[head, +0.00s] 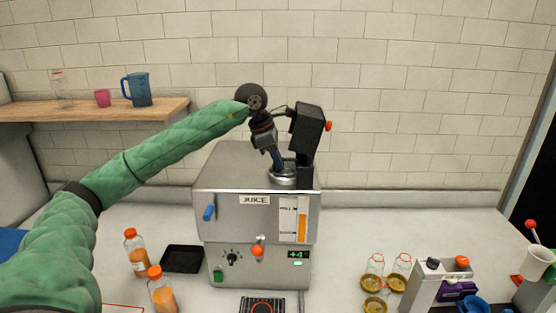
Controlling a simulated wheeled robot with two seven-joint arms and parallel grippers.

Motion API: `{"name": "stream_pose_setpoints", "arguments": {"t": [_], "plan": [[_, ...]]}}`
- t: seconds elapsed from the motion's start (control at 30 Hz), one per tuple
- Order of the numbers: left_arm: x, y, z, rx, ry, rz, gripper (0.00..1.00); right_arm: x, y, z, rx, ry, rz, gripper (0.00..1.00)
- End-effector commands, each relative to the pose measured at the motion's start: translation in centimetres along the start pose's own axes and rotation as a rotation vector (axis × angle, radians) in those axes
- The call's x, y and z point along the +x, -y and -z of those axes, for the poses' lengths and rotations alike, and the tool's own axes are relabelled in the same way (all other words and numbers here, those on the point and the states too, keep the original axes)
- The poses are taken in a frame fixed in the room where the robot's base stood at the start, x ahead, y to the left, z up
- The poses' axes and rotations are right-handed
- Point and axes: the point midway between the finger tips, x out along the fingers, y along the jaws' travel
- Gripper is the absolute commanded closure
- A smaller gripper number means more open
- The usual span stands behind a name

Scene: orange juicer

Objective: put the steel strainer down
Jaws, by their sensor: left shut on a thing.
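The steel strainer (283,179) is a small shiny round piece at the top of the steel juicer (225,172), below the black press head (308,130). My left gripper (279,168) reaches down to it from above, with its blue fingers shut on the strainer. The fingers hide part of the strainer, and I cannot tell whether it rests on the juicer's top or hangs just above it. My right gripper is not in view.
Orange juice bottles (136,254) and a black tray (182,259) stand left of the juicer. Several glass jars (375,284) and a grey device (436,286) stand to the right. A wooden shelf (60,109) holds a blue pitcher (137,90). The counter beside the juicer's right side is clear.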

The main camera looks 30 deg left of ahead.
Motion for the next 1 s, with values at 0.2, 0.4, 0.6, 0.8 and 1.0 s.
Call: {"name": "stream_pose_setpoints", "arguments": {"t": [0.2,0.4,0.6,0.8,1.0], "plan": [[0.1,0.0,0.0,0.0,0.0,0.0,0.68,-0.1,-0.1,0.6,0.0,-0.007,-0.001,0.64],[0.1,0.0,0.0,0.0,0.0,0.0,0.68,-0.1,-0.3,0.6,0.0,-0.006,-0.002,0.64],[-0.2,0.0,0.0,0.0,0.0,-0.001,0.68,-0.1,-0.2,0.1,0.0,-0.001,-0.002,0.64],[-2.6,-0.1,0.1,0.0,0.003,-0.004,0.68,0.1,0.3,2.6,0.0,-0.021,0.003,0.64],[-6.1,0.0,0.1,0.0,0.002,-0.004,0.68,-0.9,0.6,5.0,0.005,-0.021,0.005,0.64]]}}
